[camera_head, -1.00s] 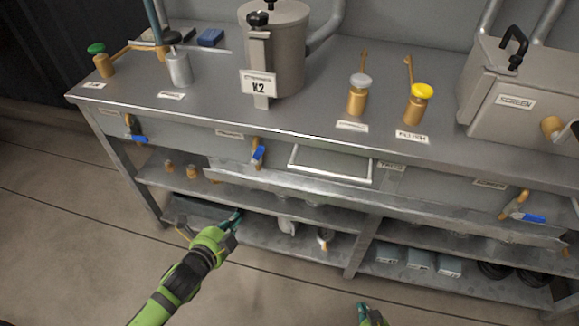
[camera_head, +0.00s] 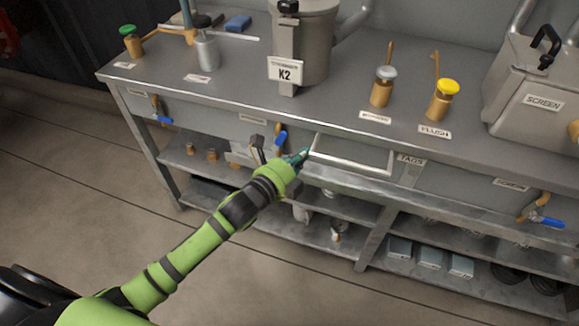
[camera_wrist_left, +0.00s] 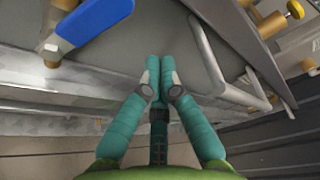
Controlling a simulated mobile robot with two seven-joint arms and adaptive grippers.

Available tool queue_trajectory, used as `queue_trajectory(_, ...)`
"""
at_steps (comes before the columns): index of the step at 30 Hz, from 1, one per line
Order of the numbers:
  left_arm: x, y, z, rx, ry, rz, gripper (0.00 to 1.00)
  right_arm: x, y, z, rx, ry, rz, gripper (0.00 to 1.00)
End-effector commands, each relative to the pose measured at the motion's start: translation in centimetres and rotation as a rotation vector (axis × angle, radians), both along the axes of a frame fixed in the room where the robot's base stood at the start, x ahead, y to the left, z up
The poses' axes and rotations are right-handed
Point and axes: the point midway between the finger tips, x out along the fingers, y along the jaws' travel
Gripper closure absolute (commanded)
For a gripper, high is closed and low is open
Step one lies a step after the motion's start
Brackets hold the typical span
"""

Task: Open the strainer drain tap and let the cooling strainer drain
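The grey strainer tank with the K2 plate (camera_head: 285,69) stands on the bench. Below it, on the bench front, a brass tap with a blue lever (camera_head: 281,138) is partly hidden by my left arm. The blue lever is large at upper left in the left wrist view (camera_wrist_left: 92,24). My left gripper (camera_head: 302,156) is just right of and below this tap, close to the bench front. In the left wrist view its teal fingertips (camera_wrist_left: 160,64) are together with nothing seen between them, apart from the lever. No flow of water shows. My right gripper is out of view.
A metal bar handle (camera_head: 350,158) is just right of my left gripper. Other blue-levered taps sit at the left (camera_head: 163,119) and right (camera_head: 547,221) of the bench front. Shelves below hold grey boxes (camera_head: 430,258). The floor in front is clear.

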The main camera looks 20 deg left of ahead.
Motion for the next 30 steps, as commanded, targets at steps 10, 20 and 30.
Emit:
queue_trajectory(10,-0.2,3.6,1.5,0.004,0.001,0.002,1.0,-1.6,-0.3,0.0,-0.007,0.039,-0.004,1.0)
queue_trajectory(20,-0.2,3.6,1.5,0.002,0.001,0.002,1.0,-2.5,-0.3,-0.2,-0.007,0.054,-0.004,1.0)
queue_trajectory(30,-0.1,4.9,2.5,-0.263,0.01,0.004,1.0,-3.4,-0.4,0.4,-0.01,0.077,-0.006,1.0)
